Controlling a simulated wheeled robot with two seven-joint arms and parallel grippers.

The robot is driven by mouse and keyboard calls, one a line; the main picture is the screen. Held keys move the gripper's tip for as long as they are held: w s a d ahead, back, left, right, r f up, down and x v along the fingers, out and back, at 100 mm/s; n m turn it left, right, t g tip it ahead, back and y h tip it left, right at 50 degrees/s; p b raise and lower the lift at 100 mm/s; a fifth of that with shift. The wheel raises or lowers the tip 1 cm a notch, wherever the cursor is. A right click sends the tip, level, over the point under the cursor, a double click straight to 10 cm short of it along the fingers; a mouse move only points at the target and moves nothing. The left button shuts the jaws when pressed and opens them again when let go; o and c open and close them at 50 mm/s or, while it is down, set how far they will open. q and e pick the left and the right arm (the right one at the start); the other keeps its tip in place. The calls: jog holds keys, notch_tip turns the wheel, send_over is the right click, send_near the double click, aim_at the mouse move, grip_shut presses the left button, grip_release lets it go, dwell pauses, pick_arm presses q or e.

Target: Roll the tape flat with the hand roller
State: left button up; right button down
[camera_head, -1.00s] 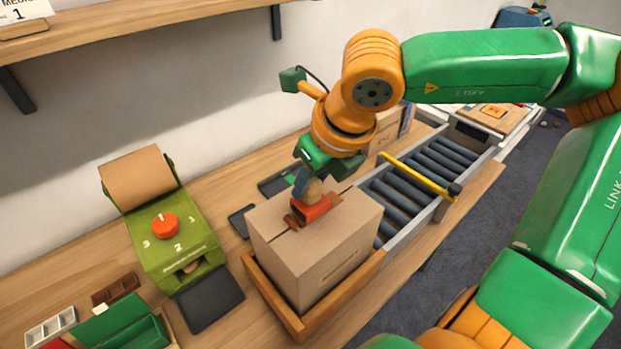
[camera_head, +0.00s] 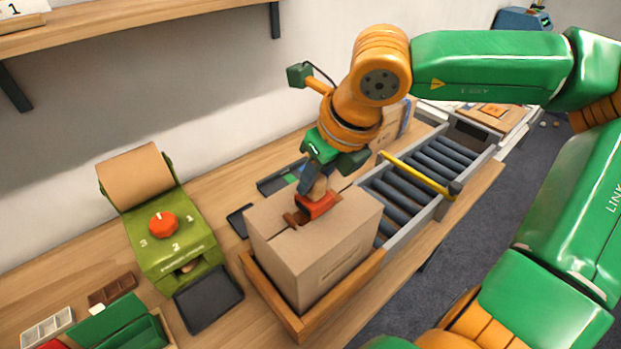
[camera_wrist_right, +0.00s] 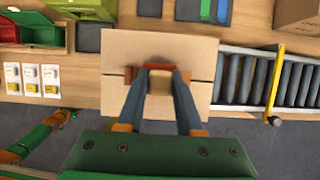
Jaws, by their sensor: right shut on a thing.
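A closed cardboard box (camera_head: 306,262) sits in a wooden tray (camera_head: 288,322) on the bench. My right gripper (camera_head: 311,190) is above the top of the box, shut on the hand roller (camera_head: 317,206), which has a red body and a wooden handle. The roller is at the box top, over the middle seam; brown tape ends show beside it. The right wrist view shows the roller (camera_wrist_right: 160,82) between the two blue fingers, over the seam of the box (camera_wrist_right: 119,53). Whether the roller presses on the tape is hard to tell. My left gripper is not in view.
A green tape dispenser (camera_head: 174,247) with a brown roll and red knob stands at the left. A dark pad (camera_head: 208,298) lies between it and the tray. A roller conveyor (camera_head: 421,183) with a yellow bar (camera_head: 416,174) runs off to the right. A shelf (camera_head: 130,22) hangs above.

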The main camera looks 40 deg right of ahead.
aim_at(336, 195)
jog(key=shift+w+d+b, duration=0.15)
jog(key=shift+d+b, duration=0.15)
jog(key=shift+d, duration=2.2)
jog(key=shift+s+a+b, duration=0.2)
jog(key=shift+a+b, duration=1)
jog(key=shift+a, duration=1.9)
notch_tip(336, 195, up, 7)
jog(key=p, duration=0.6)
jog(key=shift+r, duration=0.1)
